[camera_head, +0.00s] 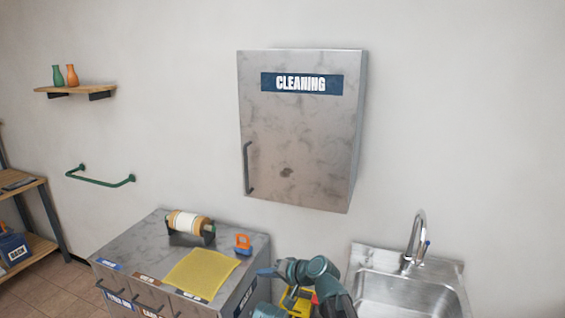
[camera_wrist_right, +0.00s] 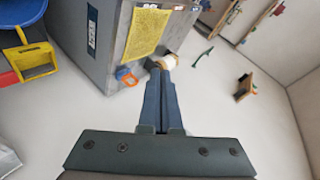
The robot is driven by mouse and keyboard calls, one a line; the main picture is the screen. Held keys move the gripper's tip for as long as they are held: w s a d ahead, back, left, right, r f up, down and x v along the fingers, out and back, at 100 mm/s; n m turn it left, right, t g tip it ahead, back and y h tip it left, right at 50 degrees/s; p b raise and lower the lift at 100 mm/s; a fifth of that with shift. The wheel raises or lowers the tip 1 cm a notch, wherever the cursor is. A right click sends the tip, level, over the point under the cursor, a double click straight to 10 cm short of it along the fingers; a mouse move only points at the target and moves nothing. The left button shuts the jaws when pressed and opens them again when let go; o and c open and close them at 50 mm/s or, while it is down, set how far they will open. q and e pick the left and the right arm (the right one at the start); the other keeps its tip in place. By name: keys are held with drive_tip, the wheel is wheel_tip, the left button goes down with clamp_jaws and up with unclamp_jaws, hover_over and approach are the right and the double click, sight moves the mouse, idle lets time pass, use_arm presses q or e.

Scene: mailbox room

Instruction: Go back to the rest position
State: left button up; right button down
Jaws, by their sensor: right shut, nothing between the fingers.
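My right gripper (camera_head: 264,272) is low in the middle of the head view, beside the right end of the marble-topped drawer cabinet (camera_head: 140,240). In the right wrist view my right gripper (camera_wrist_right: 158,75) shows its two dark blue fingers pressed together with nothing between them. I cannot tell from the head view whether its tips touch the cabinet. I do not see my left gripper in either view.
On the cabinet are a yellow cloth (camera_head: 202,273), a tape roll on a holder (camera_head: 190,226) and an orange-and-blue item (camera_head: 243,244). A sink (camera_head: 405,285) stands right of my arm. A closed CLEANING wall cabinet (camera_head: 300,130) hangs above. A yellow container (camera_head: 297,300) sits below my arm.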

drive_tip(key=s+d+f+n+g+h, duration=0.1)
drive_tip(key=s+d+f+g+h, duration=0.3)
drive_tip(key=s+d, duration=0.7)
drive_tip(key=s+d+f+n+g+h, duration=0.1)
drive_tip(key=s+d+f+g+h, duration=0.1)
drive_tip(key=s+d+f+h, duration=0.75)
drive_tip(key=s+a+n+g+y+b, duration=0.1)
drive_tip(key=s+a+n+y+b, duration=0.1)
drive_tip(key=s+a, duration=0.3)
drive_tip(key=a+n+b, duration=0.1)
drive_tip(key=a, duration=0.1)
drive_tip(key=shift+a+f+n, duration=0.2)
drive_tip(key=shift+a+n, duration=0.1)
drive_tip(key=shift+a, duration=0.1)
drive_tip(key=shift+y, duration=0.25)
